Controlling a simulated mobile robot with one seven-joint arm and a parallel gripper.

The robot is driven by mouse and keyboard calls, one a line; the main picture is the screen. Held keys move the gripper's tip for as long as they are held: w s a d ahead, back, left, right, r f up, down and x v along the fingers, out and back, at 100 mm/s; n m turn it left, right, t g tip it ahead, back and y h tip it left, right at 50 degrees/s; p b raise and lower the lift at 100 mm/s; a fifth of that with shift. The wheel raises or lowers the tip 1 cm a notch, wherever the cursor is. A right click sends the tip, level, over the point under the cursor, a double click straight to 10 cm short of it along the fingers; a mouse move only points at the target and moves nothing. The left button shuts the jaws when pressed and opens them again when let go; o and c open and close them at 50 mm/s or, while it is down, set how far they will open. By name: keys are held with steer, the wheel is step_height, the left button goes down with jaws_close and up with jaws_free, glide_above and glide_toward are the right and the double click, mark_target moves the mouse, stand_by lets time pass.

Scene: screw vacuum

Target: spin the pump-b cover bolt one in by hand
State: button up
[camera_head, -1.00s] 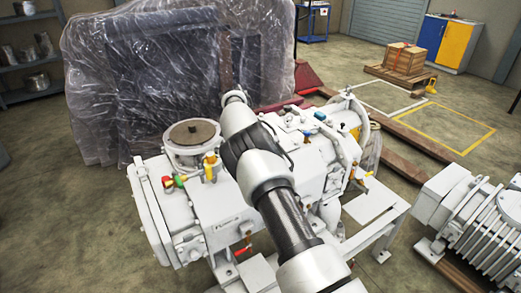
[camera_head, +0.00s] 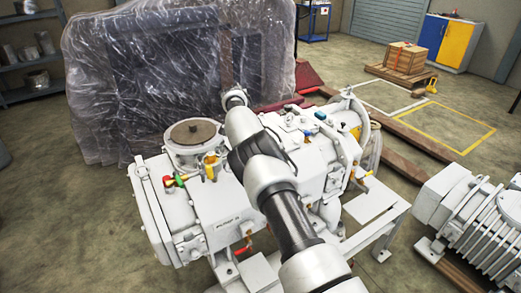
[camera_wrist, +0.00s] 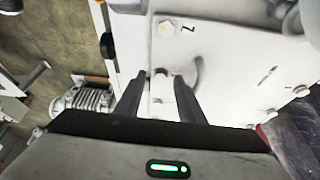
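Pump B (camera_head: 215,205) is the white machine in the middle of the head view, with a small dark label on its front. My gripper is hidden behind the pump and my own arm in that view. In the wrist view my gripper (camera_wrist: 160,78) is open, its two dark fingers pointing at a white cover plate (camera_wrist: 225,75). A small bolt head (camera_wrist: 160,72) shows between the fingertips, with gaps on both sides; how near it is in depth I cannot tell. Another bolt head (camera_wrist: 167,27) sits above, beside a dark mark like a 2. I cannot read a number one.
A plastic-wrapped load (camera_head: 165,75) stands close behind the pump. Another finned machine (camera_head: 480,225) is at right and also shows in the wrist view (camera_wrist: 80,100). A round-topped port (camera_head: 193,133) and coloured valves rise from the pump. Floor at left is open.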

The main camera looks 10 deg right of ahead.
steer(key=p+v, duration=0.3)
steer(key=v, duration=1.4)
steer(key=shift+r, duration=0.2)
steer(key=shift+s+r, duration=0.1)
